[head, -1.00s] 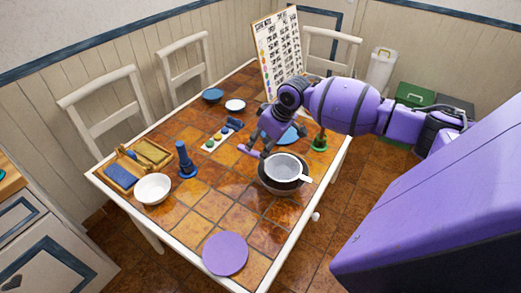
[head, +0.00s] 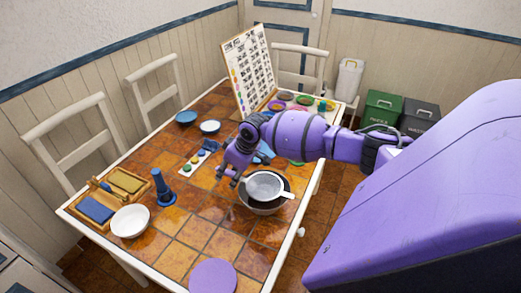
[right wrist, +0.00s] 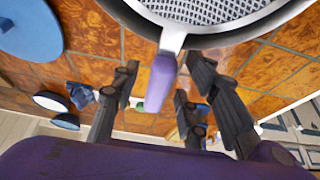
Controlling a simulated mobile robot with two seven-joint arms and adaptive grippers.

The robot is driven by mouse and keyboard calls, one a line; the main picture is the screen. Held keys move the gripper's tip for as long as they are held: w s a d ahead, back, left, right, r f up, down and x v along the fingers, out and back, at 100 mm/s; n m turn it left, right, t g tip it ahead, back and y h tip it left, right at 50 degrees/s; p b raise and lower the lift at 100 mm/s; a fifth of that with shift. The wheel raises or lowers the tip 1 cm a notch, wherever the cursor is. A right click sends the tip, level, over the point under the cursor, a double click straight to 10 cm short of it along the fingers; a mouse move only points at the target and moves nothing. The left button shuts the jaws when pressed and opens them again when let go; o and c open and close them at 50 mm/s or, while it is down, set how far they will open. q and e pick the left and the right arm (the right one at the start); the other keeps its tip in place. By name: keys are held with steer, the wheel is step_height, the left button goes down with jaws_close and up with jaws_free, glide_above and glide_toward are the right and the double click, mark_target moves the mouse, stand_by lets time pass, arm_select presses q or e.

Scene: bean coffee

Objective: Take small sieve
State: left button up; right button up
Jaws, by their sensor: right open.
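The small sieve (head: 264,186), grey mesh with a pale rim, rests on a dark-rimmed bowl (head: 262,210) near the table's right edge. Its mesh (right wrist: 215,8) fills the top of the right wrist view, with the purple handle (right wrist: 162,82) pointing toward my gripper. My right gripper (head: 234,176) is at the handle side of the sieve, just left of it. In the right wrist view the gripper (right wrist: 165,72) is open, with the handle between its spread fingers. Contact cannot be told. My left gripper is out of view.
A white bowl (head: 130,222), a blue stand (head: 161,188) and a wooden tray (head: 108,196) are on the table's left. A purple disc (head: 213,277) lies at the front. A chart board (head: 248,75) and small bowls stand at the back. The front middle is clear.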

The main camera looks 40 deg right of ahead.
jaws_close()
steer(key=shift+r, duration=0.15)
